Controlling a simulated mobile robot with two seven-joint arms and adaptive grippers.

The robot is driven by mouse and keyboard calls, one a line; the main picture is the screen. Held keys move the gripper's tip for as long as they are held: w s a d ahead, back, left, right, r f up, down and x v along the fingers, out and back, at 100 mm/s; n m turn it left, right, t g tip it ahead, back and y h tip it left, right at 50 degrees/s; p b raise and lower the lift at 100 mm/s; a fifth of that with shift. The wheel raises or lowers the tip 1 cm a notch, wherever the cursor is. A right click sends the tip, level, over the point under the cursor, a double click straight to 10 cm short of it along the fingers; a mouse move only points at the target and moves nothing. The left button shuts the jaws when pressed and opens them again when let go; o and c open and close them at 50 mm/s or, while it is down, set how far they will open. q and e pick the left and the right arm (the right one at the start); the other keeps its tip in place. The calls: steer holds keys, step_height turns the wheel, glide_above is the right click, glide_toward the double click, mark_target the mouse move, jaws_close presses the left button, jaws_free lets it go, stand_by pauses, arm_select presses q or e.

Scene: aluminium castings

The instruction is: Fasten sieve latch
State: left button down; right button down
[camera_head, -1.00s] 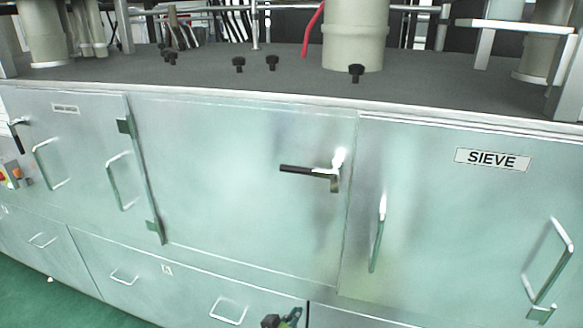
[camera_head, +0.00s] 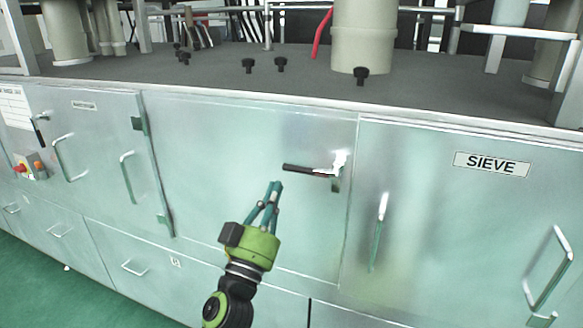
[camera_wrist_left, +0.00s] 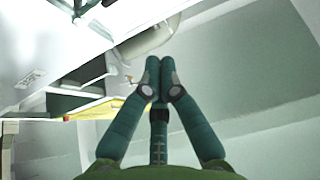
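The latch (camera_head: 310,170) is on the middle cabinet panel, near its upper right edge. It has a black handle lying nearly level, pointing left from a bright metal mount (camera_head: 338,164). To its right is the door with the SIEVE label (camera_head: 492,164). My left gripper (camera_head: 275,186) points upward in front of the middle panel, its fingertips just below and left of the handle's black end in the picture. Its fingers are together and hold nothing; the closed fingertips also show in the left wrist view (camera_wrist_left: 160,70). I cannot tell the depth gap to the handle. My right gripper is out of view.
Metal bar handles stand out from the sieve door (camera_head: 378,232), its right side (camera_head: 550,270) and the left doors (camera_head: 128,178). A red button box (camera_head: 28,167) is at far left. Above, the dark worktop (camera_head: 220,72) carries black knobs and a pale cylinder (camera_head: 361,35).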

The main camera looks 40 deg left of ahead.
arm_select(q)
step_height(320, 180, up, 6)
steer(key=f+p, duration=0.1)
steer(key=p, duration=0.4)
glide_above(292, 168)
steer(key=s+d, duration=0.1)
steer(key=s, duration=0.2)
steer(key=shift+w+d+f+b, duration=0.1)
steer(key=shift+w+f+b, duration=0.2)
steer(key=shift+f+b, duration=0.55)
steer(key=shift+w+d+f+b, duration=0.1)
steer(key=shift+w+f+b, duration=0.15)
steer(key=shift+f+b, duration=0.6)
steer(key=shift+f, duration=0.3)
